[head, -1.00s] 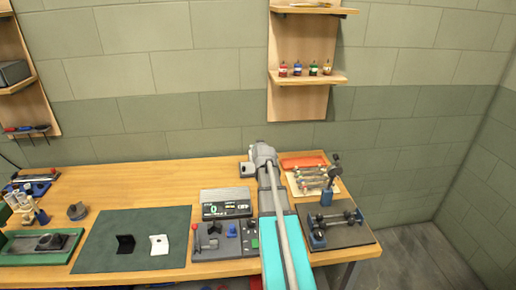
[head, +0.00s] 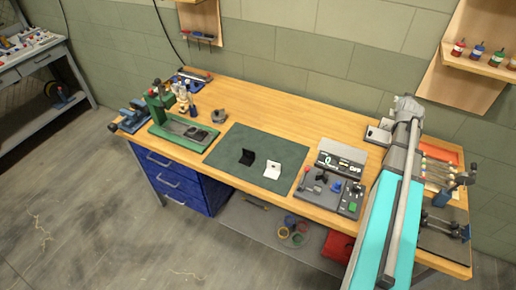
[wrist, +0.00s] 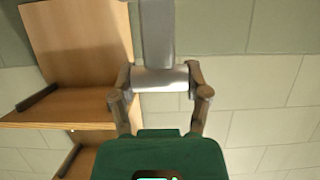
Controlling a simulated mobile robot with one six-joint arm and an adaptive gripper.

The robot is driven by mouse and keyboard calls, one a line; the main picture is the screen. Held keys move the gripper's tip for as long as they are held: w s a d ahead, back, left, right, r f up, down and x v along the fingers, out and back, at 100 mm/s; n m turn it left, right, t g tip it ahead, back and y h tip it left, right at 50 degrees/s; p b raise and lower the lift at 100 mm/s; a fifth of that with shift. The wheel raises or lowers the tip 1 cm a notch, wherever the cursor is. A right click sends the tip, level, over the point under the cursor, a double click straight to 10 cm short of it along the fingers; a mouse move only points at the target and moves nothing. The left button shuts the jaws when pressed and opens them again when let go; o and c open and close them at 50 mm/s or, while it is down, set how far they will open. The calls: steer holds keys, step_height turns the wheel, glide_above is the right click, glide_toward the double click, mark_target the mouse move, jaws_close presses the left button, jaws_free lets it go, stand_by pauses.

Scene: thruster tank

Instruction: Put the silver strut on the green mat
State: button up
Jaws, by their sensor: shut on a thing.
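In the wrist view my gripper (wrist: 160,82) is shut on a silver strut (wrist: 157,35), a smooth grey bar that runs up from between the two fingers and out of the top of the picture. In the head view my arm hides the gripper and the strut. The green mat (head: 226,152) lies flat on the wooden bench, left of my arm. A black angled bracket (head: 247,157) and a white angled bracket (head: 272,170) stand on it. The strut is not over the mat in the head view.
A control panel (head: 325,192) and a display box (head: 341,160) stand between the mat and my arm. A green fixture (head: 178,131) is left of the mat. A shelf (head: 488,66) hangs at upper right. The bench behind the mat (head: 290,112) is clear.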

steer(key=shift+r+p, duration=0.85)
steer(key=shift+r, duration=0.45)
steer(key=shift+s, duration=0.15)
